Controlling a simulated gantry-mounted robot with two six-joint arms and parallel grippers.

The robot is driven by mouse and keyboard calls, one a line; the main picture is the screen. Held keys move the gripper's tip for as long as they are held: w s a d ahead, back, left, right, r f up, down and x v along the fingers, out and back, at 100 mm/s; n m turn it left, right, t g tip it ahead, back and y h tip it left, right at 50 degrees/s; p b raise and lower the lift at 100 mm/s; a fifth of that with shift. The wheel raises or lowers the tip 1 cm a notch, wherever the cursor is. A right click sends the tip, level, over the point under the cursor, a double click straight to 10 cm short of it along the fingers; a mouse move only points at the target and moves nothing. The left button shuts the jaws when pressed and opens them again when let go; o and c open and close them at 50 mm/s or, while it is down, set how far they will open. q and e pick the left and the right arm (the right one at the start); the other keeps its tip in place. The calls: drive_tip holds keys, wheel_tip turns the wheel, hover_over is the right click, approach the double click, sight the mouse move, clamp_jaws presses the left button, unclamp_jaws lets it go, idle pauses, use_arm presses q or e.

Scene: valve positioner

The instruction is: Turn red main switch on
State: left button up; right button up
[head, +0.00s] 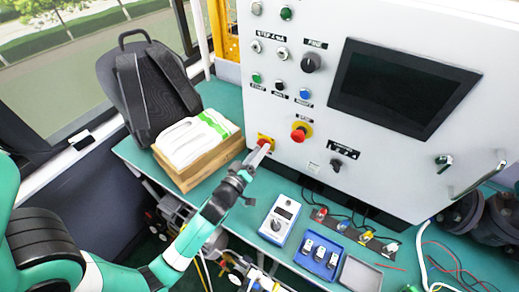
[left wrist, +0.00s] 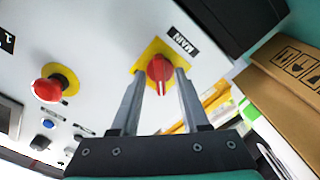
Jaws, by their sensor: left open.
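The red main switch (left wrist: 159,68) is a rotary knob on a yellow plate, beside a black label reading MAIN, on the white panel. In the head view the red main switch (head: 265,143) shows low at the panel's left edge, partly hidden by my gripper. My left gripper (head: 258,156) is open at the switch. In the left wrist view my left gripper (left wrist: 159,85) has its two fingers on either side of the red knob, with small gaps. Whether the fingers touch the knob cannot be told. My right gripper is not in view.
A red emergency knob (head: 300,131) on a yellow ring sits right of the switch. A cardboard box (head: 200,172) with papers stands left of the panel on the green table (head: 262,215). A blue-and-white meter (head: 280,220) lies in front. A dark screen (head: 400,88) is on the panel.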

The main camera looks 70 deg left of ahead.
use_arm(q)
drive_tip(key=shift+w+a, duration=0.15)
clamp_jaws()
drive_tip(key=shift+m, duration=0.4)
drive_tip(key=m+p, duration=0.3)
drive_tip(key=m, duration=1.4)
idle(0.4)
